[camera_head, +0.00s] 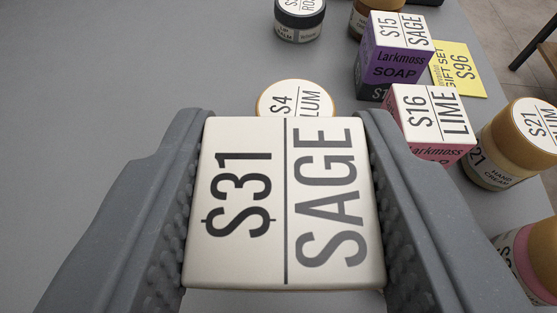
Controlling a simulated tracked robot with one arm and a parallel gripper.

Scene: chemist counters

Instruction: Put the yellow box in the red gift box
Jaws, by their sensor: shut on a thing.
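My gripper (285,190) is shut on a box with a white top (265,255) marked "$31 SAGE". The grey ribbed fingers press on its left and right sides. Its top faces the camera and its side walls are hidden, so I cannot tell whether it is the yellow box. It covers part of the grey counter below. No red gift box shows in this view.
A "$4" jar (295,98) stands just beyond the held box. At right are a purple soap box (395,65), a pink "$16 LIME" box (432,120), a yellow "GIFT SET $96" card (457,70) and a "$21" jar (500,165). The counter (130,60) is clear at left.

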